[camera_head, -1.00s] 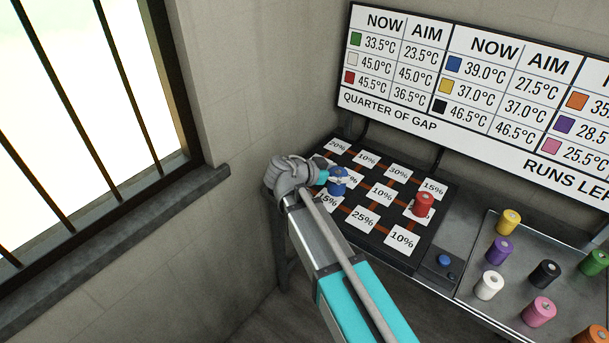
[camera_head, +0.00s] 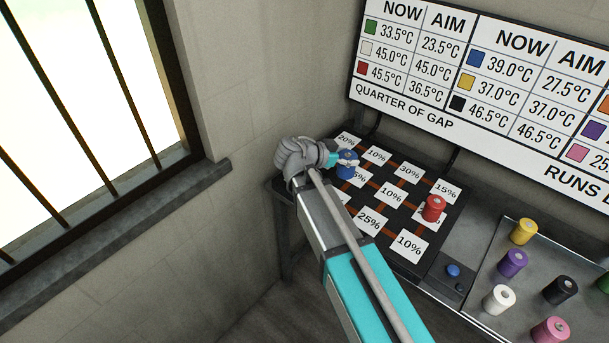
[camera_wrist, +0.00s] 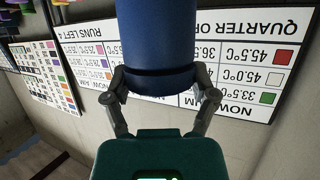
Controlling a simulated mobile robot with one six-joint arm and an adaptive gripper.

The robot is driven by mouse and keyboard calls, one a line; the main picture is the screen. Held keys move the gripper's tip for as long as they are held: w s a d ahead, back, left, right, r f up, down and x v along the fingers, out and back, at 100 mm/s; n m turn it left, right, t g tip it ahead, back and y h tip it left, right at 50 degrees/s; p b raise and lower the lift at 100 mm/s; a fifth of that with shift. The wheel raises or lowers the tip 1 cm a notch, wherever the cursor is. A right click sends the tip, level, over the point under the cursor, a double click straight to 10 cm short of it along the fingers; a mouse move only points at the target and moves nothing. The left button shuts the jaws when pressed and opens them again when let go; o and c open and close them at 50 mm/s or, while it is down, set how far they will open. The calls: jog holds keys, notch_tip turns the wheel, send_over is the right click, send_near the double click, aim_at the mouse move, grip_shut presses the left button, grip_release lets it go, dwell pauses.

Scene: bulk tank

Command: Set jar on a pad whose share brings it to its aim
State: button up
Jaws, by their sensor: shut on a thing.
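My gripper (camera_head: 341,161) is shut on the blue jar (camera_head: 347,166), at the left part of the black pad board (camera_head: 395,252). In the wrist view the blue jar (camera_wrist: 159,45) fills the space between the two fingers (camera_wrist: 165,88). I cannot tell whether the jar touches the board. White pads marked 20%, 10%, 30%, 15% and 25% show; the pad by the jar is partly covered. The red jar (camera_head: 433,209) stands on a right-hand pad, hiding its number. The wall chart (camera_head: 480,80) gives blue 39.0°C now, 27.5°C aim, and reads "QUARTER OF GAP".
A metal tray (camera_head: 490,262) at right holds yellow (camera_head: 523,231), purple (camera_head: 513,263), white (camera_head: 499,299), black (camera_head: 560,289) and pink (camera_head: 550,331) jars. A blue button (camera_head: 453,270) sits between board and tray. A barred window (camera_head: 90,120) and wall stand at left.

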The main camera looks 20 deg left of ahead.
jog(key=shift+w+d, duration=0.1)
jog(key=shift+d, duration=0.1)
jog(key=s+a+r+n+t+y+p, duration=0.2)
jog(key=s+a+n+y, duration=0.1)
jog(key=s+a, duration=0.2)
jog(key=shift+s+r+n+t+y, duration=0.2)
jog(key=shift+s+n+t+y, duration=0.1)
jog(key=shift+n, duration=0.1)
jog(key=shift+w+a, duration=0.1)
jog(key=shift+a, duration=0.05)
dwell(0.3)
jog(key=w+a+f+b, duration=0.8)
jog(key=a+f, duration=0.1)
jog(key=shift+w+a+b, duration=0.3)
jog(key=shift+w+a, duration=0.05)
jog(key=shift+f, duration=0.1)
dwell(0.4)
